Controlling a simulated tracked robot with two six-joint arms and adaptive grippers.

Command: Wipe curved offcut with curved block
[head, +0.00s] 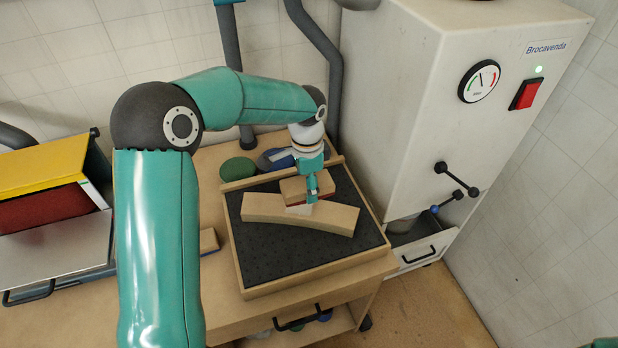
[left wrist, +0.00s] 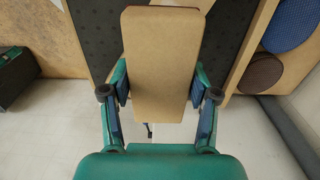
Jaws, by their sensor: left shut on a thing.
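The curved offcut (head: 336,217) is a long tan, arched piece of wood lying on the dark perforated mat (head: 283,259) of a wood-framed tray. My left gripper (head: 311,188) is shut on the curved block (head: 291,187), a tan block with a reddish underside. In the head view the block is at the far side of the offcut, near its middle; I cannot tell whether they touch. A small pale patch shows by the fingertip. In the left wrist view the block (left wrist: 160,65) sits between both fingers and hides most of the offcut.
The tray frame (head: 228,240) sits on a wooden cart. A green disc (head: 238,169) and a blue pad (head: 270,159) lie behind it. A small block (head: 208,240) lies at its left. A white cabinet (head: 420,90) stands close on the right. Binders (head: 45,190) stand at the left.

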